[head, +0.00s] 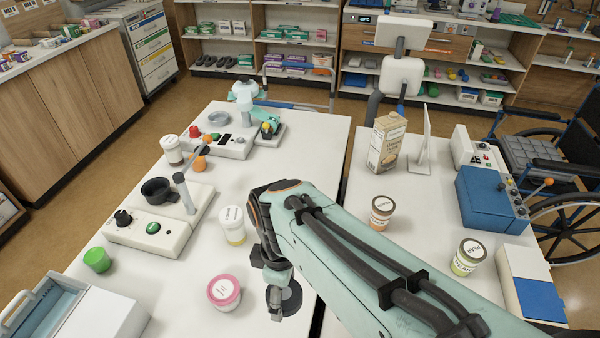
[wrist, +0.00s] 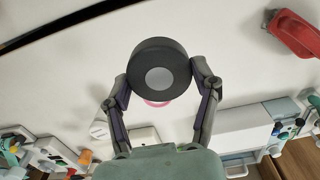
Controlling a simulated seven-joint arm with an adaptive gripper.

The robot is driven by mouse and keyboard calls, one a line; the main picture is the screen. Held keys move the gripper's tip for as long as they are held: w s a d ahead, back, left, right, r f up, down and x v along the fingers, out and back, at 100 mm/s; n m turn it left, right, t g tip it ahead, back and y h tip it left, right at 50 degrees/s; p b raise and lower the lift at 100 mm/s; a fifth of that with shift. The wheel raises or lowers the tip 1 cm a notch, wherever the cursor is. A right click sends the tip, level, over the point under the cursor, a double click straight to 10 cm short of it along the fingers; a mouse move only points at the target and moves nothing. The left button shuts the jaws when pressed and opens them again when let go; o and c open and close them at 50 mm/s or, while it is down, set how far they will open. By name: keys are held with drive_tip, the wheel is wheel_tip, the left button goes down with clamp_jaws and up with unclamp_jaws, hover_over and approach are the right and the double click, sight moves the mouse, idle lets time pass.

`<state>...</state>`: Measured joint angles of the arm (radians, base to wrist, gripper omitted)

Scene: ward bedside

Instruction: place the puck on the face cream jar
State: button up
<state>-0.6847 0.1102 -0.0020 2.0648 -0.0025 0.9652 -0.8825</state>
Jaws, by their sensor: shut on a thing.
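The puck (head: 291,299) is a dark, flat disc with a grey centre. My gripper (wrist: 160,82) is shut on it, with one finger on each side in the wrist view, and holds it above the white table. In the head view the puck is partly hidden by my gripper. A low, wide jar with a pink lid (head: 224,291) stands upright just left of the puck; it looks like the face cream jar, but its label is too small to read. In the wrist view only a pink edge of it (wrist: 157,103) shows behind the puck.
A white-lidded jar (head: 233,224) stands behind the pink-lidded one. A green cap (head: 97,260) and a control box with a black cup (head: 155,228) are to the left. A red object (wrist: 295,35) shows in the wrist view.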

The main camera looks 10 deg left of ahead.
drive_tip(key=s+a+n, duration=0.2)
drive_tip(key=s+a, duration=0.2)
drive_tip(key=a, duration=0.1)
hover_over(222, 288)
drive_tip(key=f, duration=0.8)
drive_tip(key=shift+s+d+f, duration=0.25)
drive_tip(key=shift+d, duration=0.05)
drive_tip(key=shift+w+a+f, duration=0.25)
drive_tip(key=shift+a+f, duration=0.05)
drive_tip(key=shift+f, duration=1.75)
drive_tip(key=shift+f, duration=0.15)
drive_tip(key=o, duration=1.2)
drive_tip(key=shift+o, duration=0.2)
